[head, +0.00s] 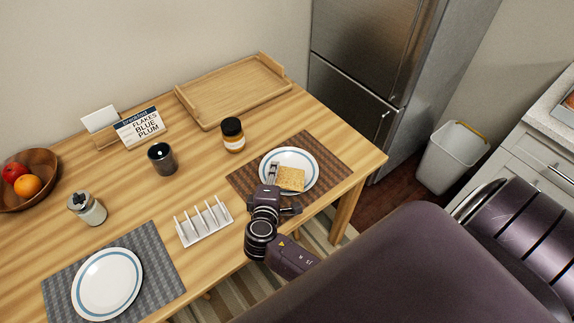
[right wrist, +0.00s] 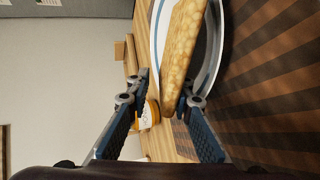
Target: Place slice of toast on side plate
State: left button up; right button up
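A square slice of toast (head: 290,179) lies on the white, blue-ringed side plate (head: 311,170) on the brown placemat, towards the plate's near side. My right gripper (head: 274,176) is at the plate's near left edge, right beside the toast. In the right wrist view its fingers (right wrist: 164,88) are apart, with the toast (right wrist: 183,55) close to the right fingertip and partly between the fingers. I cannot tell whether that finger touches the toast. The plate (right wrist: 217,40) shows behind the toast. My left gripper is not in view.
A white toast rack (head: 204,223) stands left of my right gripper. A jar (head: 232,135), dark cup (head: 161,158), wooden tray (head: 228,95) and fruit bowl (head: 40,168) are farther back or left. Another plate (head: 107,284) is on a grey placemat (head: 164,270). The table middle has free room.

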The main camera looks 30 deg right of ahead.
jog(key=p+v, duration=0.2)
jog(key=v, duration=0.4)
jog(key=shift+s+a+r, duration=0.15)
jog(key=shift+s+a, duration=0.1)
jog(key=shift+s, duration=0.05)
jog(key=shift+s+a+r+p, duration=0.15)
jog(key=shift+s+a+p, duration=0.2)
jog(key=shift+s+a, duration=0.1)
jog(key=shift+d, duration=0.1)
notch_tip(320, 180, up, 7)
jog(key=s+a+p, duration=0.1)
jog(key=s+p, duration=0.1)
jog(key=p, duration=0.4)
jog(key=shift+a, duration=0.4)
jog(key=shift+s, duration=0.1)
